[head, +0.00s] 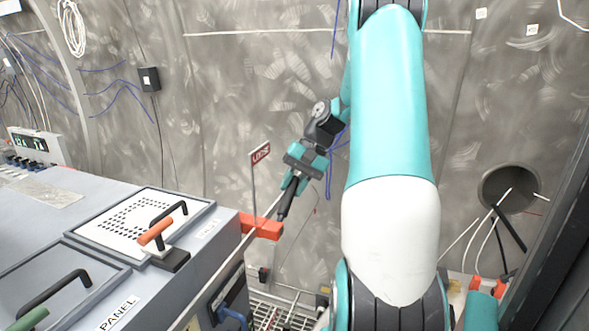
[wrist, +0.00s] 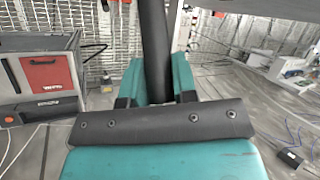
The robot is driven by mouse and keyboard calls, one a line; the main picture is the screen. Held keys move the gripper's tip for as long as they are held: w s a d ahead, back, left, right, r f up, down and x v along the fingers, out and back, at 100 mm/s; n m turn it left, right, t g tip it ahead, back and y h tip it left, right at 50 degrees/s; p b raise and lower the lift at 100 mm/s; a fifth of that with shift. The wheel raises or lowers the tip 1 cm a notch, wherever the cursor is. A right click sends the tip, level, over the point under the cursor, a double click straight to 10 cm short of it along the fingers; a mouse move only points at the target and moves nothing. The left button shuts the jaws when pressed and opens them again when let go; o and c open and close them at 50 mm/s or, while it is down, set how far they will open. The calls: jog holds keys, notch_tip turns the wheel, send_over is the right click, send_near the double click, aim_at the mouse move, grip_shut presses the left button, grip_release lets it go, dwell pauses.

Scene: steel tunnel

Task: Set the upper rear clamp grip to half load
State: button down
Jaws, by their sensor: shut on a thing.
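The clamp grip, a dark bar (head: 287,203), slants down from my gripper (head: 291,185) in the head view, near the right end of the grey cabinet. In the wrist view the dark grip (wrist: 154,40) runs up the picture between the teal fingers of my gripper (wrist: 157,82), which are shut on it. The grip's lower end is close to an orange-red block (head: 262,226) at the cabinet edge; I cannot tell if they touch. Any load marking on the clamp is too small to read or hidden.
The grey cabinet (head: 205,232) fills the left, with a perforated panel, a black handle (head: 168,212) and an orange handle (head: 156,232). A small red sign (head: 261,152) stands on a post near my gripper. A steel wall is behind, with a round opening (head: 509,190) at right.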

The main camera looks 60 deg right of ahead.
jog(key=shift+d+f, duration=0.1)
jog(key=shift+d, duration=0.05)
dwell(0.3)
jog(key=c, duration=0.9)
grip_release()
jog(key=shift+w, duration=0.1)
